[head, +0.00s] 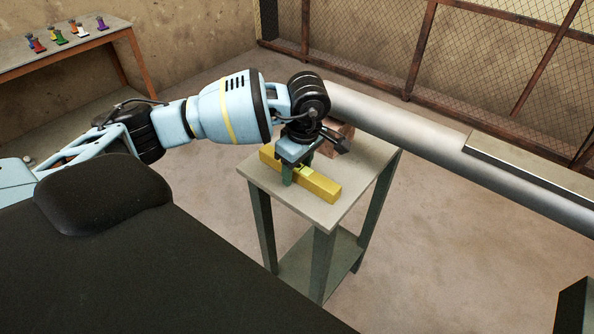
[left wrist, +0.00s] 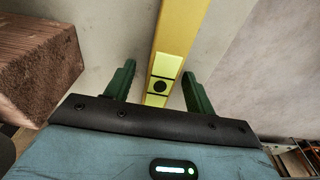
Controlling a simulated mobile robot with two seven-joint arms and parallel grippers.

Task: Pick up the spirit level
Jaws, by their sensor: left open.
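The spirit level (head: 323,187) is a long yellow bar lying on the small grey side table (head: 357,178). In the left wrist view the spirit level (left wrist: 182,30) runs away from the gripper, with pale yellow-green windows and a dark round mark near the jaws. My left gripper (head: 297,178) is above the level, its green fingers on either side of the bar. In the left wrist view the left gripper (left wrist: 158,82) is open, with a gap between each finger and the bar. The far part of the level is partly hidden by the gripper in the head view. My right gripper is not in view.
A reddish-brown block (left wrist: 38,60) sits on the table beside the gripper. A long grey pipe (head: 430,148) runs behind the table. A wooden table (head: 75,45) with several small coloured items stands at the back left. A mesh fence (head: 480,50) lines the back.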

